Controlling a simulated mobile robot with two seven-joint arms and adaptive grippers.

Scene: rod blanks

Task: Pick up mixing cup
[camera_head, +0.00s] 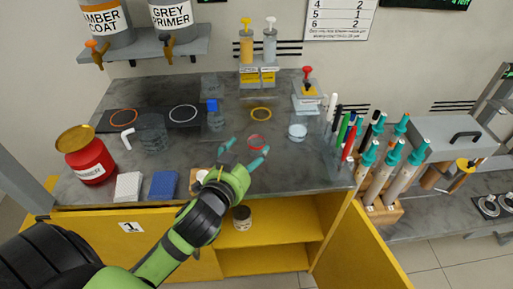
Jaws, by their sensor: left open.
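I cannot tell for sure which vessel is the mixing cup. A clear cup (297,131) stands on the grey worktop, below the small red-topped press. My right gripper is not in view.
A red tin (88,156), a white block (128,186) and a blue block (163,185) stand at the front left. Pens in a clear holder (337,150) stand at the right edge. Below, the yellow cabinet is open with a small jar (242,217) inside.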

